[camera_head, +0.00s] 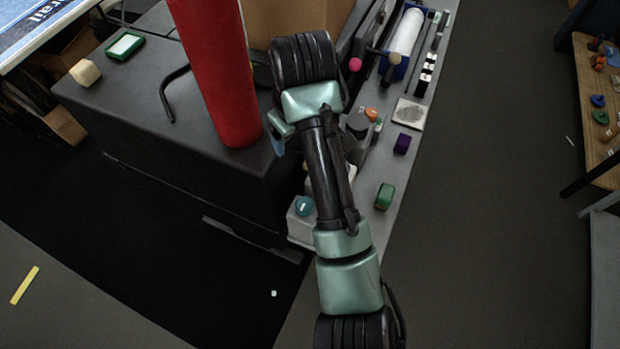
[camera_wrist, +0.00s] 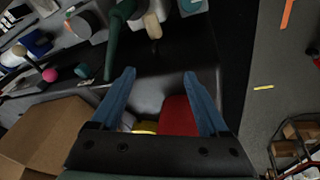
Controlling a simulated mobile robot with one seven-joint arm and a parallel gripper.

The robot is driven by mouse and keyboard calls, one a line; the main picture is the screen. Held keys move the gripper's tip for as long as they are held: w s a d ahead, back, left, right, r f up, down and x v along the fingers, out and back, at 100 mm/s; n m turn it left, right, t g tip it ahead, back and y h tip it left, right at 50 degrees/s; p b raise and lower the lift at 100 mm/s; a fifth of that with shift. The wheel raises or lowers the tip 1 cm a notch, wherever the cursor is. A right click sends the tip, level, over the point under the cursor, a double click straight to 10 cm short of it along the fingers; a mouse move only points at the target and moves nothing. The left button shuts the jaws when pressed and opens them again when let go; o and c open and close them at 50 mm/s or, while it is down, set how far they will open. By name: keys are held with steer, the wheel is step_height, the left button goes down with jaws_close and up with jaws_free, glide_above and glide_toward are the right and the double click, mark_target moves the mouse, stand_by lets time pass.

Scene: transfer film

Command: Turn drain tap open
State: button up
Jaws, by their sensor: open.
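I cannot tell for certain which part is the drain tap. A dark green lever-like handle (camera_wrist: 117,38) with a long thin end shows at the upper left in the wrist view, ahead of my gripper. A teal round knob (camera_head: 303,205) sits on a pale block beside the black case in the head view. My gripper (camera_wrist: 158,73) is open, its two blue fingers apart over the black surface with nothing held between their tips. The fingertips are apart from the green handle. In the head view my arm hides most of the gripper.
A tall red cylinder (camera_head: 218,75) stands on the black case (camera_head: 160,150), left of my arm. A cardboard box (camera_head: 290,18) is behind it. A narrow grey bench (camera_head: 405,165) carries small items, including a green block (camera_head: 384,196). Open floor (camera_head: 480,220) lies to the right.

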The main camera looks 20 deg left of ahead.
steer(key=s+d+f+g+b, duration=0.1)
steer(key=f, duration=0.4)
steer(key=s+d+f+n+g+h+b, duration=0.1)
steer(key=f, duration=0.4)
steer(key=s+d+f+g+h+b, duration=0.1)
steer(key=s+f, duration=0.1)
steer(key=f, duration=0.4)
steer(key=shift+n+b, duration=0.35)
steer(key=shift+n, duration=0.05)
jaws_close()
